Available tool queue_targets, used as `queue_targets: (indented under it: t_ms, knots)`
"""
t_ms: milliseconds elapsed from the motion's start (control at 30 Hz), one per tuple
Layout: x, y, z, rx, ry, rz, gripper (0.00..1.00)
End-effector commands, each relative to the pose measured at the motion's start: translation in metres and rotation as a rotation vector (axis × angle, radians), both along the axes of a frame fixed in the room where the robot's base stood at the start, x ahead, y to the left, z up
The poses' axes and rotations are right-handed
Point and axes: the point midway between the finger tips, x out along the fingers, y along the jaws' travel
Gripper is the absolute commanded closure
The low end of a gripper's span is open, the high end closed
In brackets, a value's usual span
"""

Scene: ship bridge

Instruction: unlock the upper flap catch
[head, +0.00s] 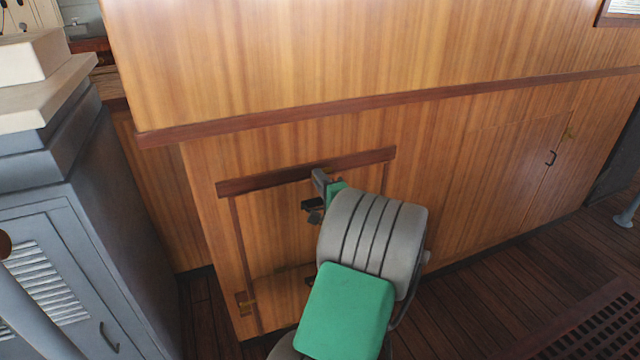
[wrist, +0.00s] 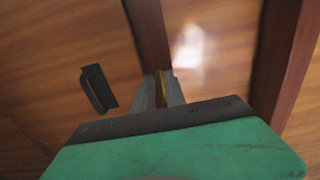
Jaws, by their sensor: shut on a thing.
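The flap is a wood panel (head: 265,235) edged with dark strips, low in the wood wall in the head view. In the wrist view, my gripper (wrist: 158,90) has its two grey fingers closed around a small brass piece, the upper flap catch (wrist: 164,84), beside a dark strip. Only a sliver of the catch shows between the fingers, so its angle cannot be told. In the head view my gripper (head: 316,194) is at the flap's upper part, just below the dark top rail, and the catch is hidden there.
A black handle (wrist: 98,90) is left of my fingers in the wrist view. A grey louvred cabinet (head: 90,260) stands at left. Open plank floor (head: 480,300) lies at right, with a dark grating (head: 595,335).

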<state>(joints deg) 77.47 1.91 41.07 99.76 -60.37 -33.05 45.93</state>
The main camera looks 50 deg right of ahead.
Motion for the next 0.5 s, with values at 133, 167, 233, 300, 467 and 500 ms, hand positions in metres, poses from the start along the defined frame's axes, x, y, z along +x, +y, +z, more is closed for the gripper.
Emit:
queue_targets:
  t_ms: [133,167,233,300,467,500]
  knots:
    - [-0.0004,-0.0003,-0.0007,-0.008,0.006,-0.002,1.0]
    - [-0.0004,-0.0003,-0.0007,-0.009,0.006,-0.001,1.0]
    - [-0.0004,-0.0003,-0.0006,-0.009,0.006,-0.001,1.0]
    - [-0.0005,-0.0003,-0.0006,-0.009,0.006,-0.001,1.0]
    - [-0.0005,-0.0003,-0.0006,-0.008,0.006,-0.001,0.83]
    - [-0.0005,-0.0002,-0.0006,-0.008,0.006,-0.001,0.8]
